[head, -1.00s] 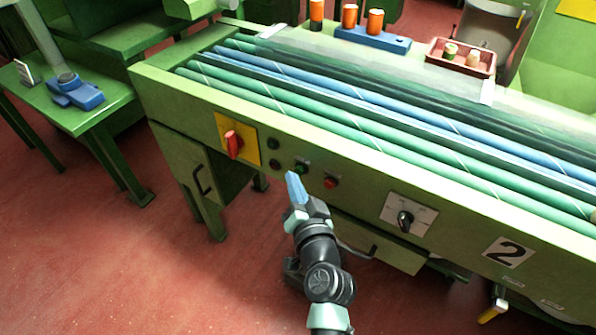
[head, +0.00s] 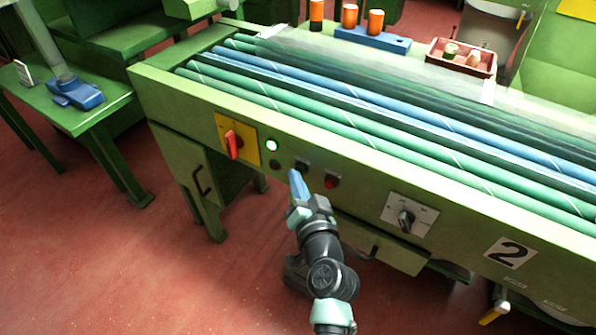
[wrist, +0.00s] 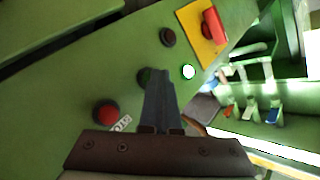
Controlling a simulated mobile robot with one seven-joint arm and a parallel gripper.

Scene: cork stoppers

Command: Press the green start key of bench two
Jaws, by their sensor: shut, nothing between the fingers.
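Bench two (head: 455,230) is the green roller bench with a "2" plate on its front. Its start key (head: 302,164) sits on the front panel, left of the red stop button (head: 331,182), and looks dark now. In the wrist view the start key (wrist: 146,76) is mostly hidden behind my fingers. My gripper (head: 294,174) is shut and empty, its blue fingertips at the start key; I cannot tell if they touch it. It also shows in the wrist view (wrist: 158,75). A round lamp (head: 272,145) up and left of the key glows white-green.
A red switch on a yellow plate (head: 250,150) is left of the lamps. A rotary selector (head: 406,218) is to the right. Striped rollers (head: 380,130) lie on top of the bench. A side table (head: 110,107) stands at left. The red floor in front is open.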

